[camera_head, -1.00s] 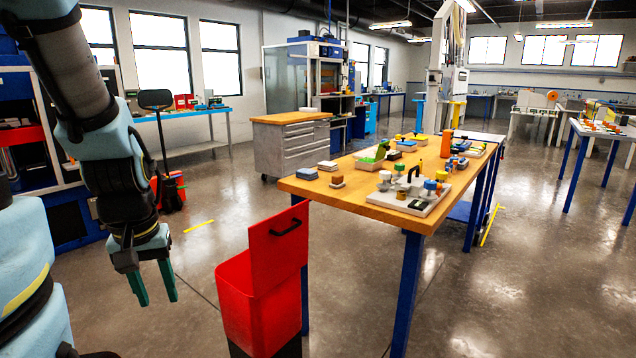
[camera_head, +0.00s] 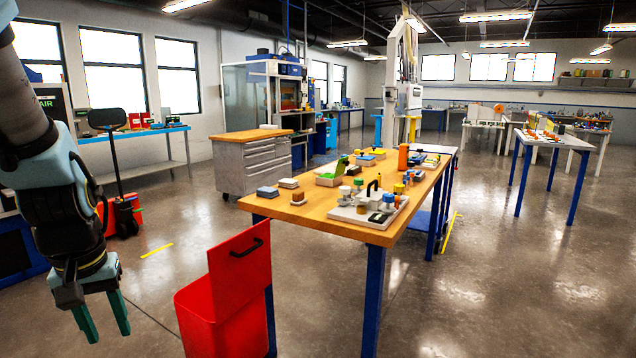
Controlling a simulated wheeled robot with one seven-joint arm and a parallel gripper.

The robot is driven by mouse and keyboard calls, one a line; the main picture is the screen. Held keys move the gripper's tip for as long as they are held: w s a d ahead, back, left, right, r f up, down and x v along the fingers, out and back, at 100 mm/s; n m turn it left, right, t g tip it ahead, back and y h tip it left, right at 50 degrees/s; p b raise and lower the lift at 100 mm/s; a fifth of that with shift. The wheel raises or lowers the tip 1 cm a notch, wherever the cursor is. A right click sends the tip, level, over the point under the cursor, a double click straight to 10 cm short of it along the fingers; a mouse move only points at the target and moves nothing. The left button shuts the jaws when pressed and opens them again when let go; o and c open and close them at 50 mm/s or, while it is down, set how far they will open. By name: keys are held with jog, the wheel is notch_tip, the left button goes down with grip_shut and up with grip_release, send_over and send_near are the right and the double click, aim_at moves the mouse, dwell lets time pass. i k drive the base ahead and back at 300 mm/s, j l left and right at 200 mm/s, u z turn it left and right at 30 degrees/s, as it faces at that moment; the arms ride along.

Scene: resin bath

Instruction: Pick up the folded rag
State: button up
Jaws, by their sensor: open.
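On the near left end of the wooden-topped table (camera_head: 330,228) lie two small flat stacked items, one blue-grey (camera_head: 267,192) and one pale (camera_head: 289,183). Either could be the folded rag; they are too small to tell for sure. My gripper (camera_head: 109,337) hangs at the lower left with its two green fingers pointing down. It is open and empty, well left of the table and apart from both items.
A red bin (camera_head: 222,310) with an upright handled panel stands at the table's near left corner. A grey tray (camera_head: 345,214) with bottles and jars, a green-and-white box (camera_head: 328,180) and an orange cylinder (camera_head: 403,157) are on the table.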

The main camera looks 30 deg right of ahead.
aim_at(286, 183)
jog(key=i+j+u, duration=0.3)
jog(key=i+u, duration=0.15)
jog(key=i, duration=0.3)
jog(key=i+u, duration=0.45)
jog(key=i, duration=0.3)
jog(key=i+z, duration=0.2)
jog(key=i, duration=0.3)
jog(key=i+z, duration=0.2)
jog(key=i, duration=0.3)
jog(key=i+z, duration=0.2)
jog(key=i, duration=0.25)
jog(key=i+j+z, duration=0.2)
jog(key=i, duration=0.3)
jog(key=i+l+z, duration=0.15)
jog(key=i+z, duration=0.65)
jog(key=i+j+z, duration=0.1)
jog(key=i+z, duration=0.3)
jog(key=i+j+z, duration=0.25)
jog(key=i+z, duration=0.15)
jog(key=i+l+z, duration=0.4)
jog(key=i, duration=0.4)
jog(key=i+j+z, duration=0.1)
jog(key=i+z, duration=0.35)
jog(key=i, duration=0.4)
jog(key=i+l+z, duration=0.2)
jog(key=i+l, duration=0.15)
